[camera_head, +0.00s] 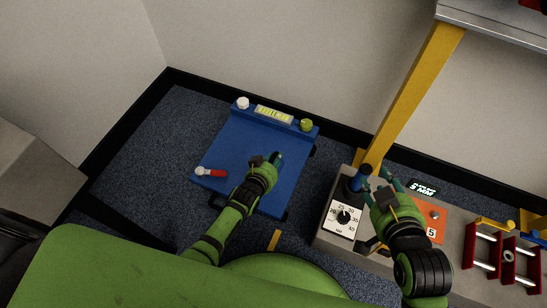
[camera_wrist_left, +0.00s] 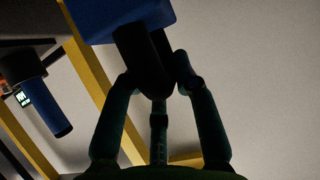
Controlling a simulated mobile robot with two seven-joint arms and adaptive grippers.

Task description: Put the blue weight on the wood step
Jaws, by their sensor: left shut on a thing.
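In the left wrist view, my left gripper (camera_wrist_left: 158,78) is shut on the dark grip (camera_wrist_left: 143,60) of a blue block (camera_wrist_left: 120,14), which looks like the blue weight. In the head view, my left gripper (camera_head: 272,160) is over the blue panel of a cart, and the weight does not stand out there. My right gripper (camera_head: 380,182) is over the grey bench, beside a blue upright cylinder (camera_head: 361,178). Its fingers look spread, with nothing clearly held. I cannot make out a wood step in either view.
The blue cart (camera_head: 225,150) carries a display (camera_head: 273,113), knobs and a red lever (camera_head: 212,172). The grey bench (camera_head: 331,240) holds a dial (camera_head: 343,217), an orange plate (camera_head: 428,219) and red frames (camera_head: 483,245). A yellow post (camera_head: 415,85) rises behind it. Open carpet (camera_head: 150,150) lies left.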

